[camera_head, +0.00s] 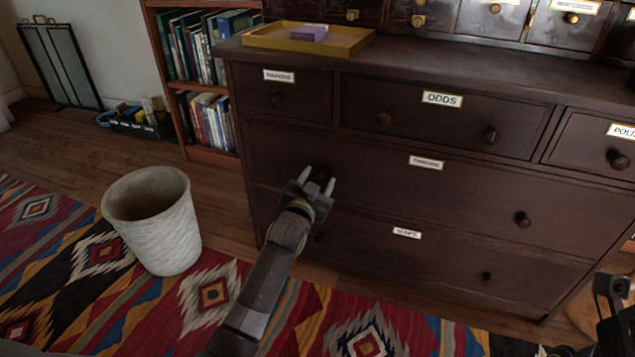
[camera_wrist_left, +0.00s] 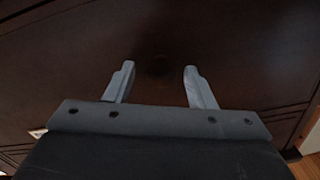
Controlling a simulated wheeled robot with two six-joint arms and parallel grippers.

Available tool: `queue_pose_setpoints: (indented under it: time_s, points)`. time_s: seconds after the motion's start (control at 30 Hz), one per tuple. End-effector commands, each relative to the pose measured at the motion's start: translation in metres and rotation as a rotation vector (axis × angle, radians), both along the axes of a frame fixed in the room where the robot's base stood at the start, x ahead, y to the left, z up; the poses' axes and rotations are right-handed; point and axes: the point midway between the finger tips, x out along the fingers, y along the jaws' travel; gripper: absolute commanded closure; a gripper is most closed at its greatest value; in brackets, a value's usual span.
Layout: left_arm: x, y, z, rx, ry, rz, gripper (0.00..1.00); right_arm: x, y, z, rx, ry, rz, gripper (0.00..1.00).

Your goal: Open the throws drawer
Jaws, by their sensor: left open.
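The throws drawer (camera_head: 460,188) is the wide dark-wood drawer below the odds drawer. Its small white label (camera_head: 426,162) is too blurred to read surely. The drawer front looks flush with the chest, so it is shut. Its right round knob (camera_head: 523,220) is in plain view; its left knob is mostly hidden by my left gripper (camera_head: 318,183). My left gripper is open, facing the left part of this drawer front. In the left wrist view, a faint dark knob (camera_wrist_left: 160,66) shows between and beyond the open fingers (camera_wrist_left: 158,82). Contact cannot be told.
The odds drawer (camera_head: 443,115) is above, and another wide drawer (camera_head: 440,258) is below. A yellow tray (camera_head: 270,42) with a purple block (camera_head: 309,33) lies on top. A pale bin (camera_head: 160,225) stands on the patterned rug left of my arm. Dark parts of my right arm show at right.

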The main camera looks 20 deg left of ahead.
Motion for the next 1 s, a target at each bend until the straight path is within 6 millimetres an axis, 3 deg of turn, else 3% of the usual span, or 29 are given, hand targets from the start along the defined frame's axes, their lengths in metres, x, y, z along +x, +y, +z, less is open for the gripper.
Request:
queue_pose_setpoints:
  time_s: [0.23,0.6,1.0]
  points:
    - [0.0001,0.0002,0.0001,0.001,0.000,0.000,0.53,0.0002,0.0000,0.0002,0.001,0.000,0.001,0.64]
    - [0.0000,0.0001,-0.0001,0.001,0.000,0.000,1.00,0.0001,0.0000,0.0002,0.001,0.000,0.000,0.64]
    - [-0.0030,0.0001,0.0009,0.001,0.000,0.000,1.00,-0.0026,-0.0005,-0.0038,-0.010,0.020,-0.020,0.64]
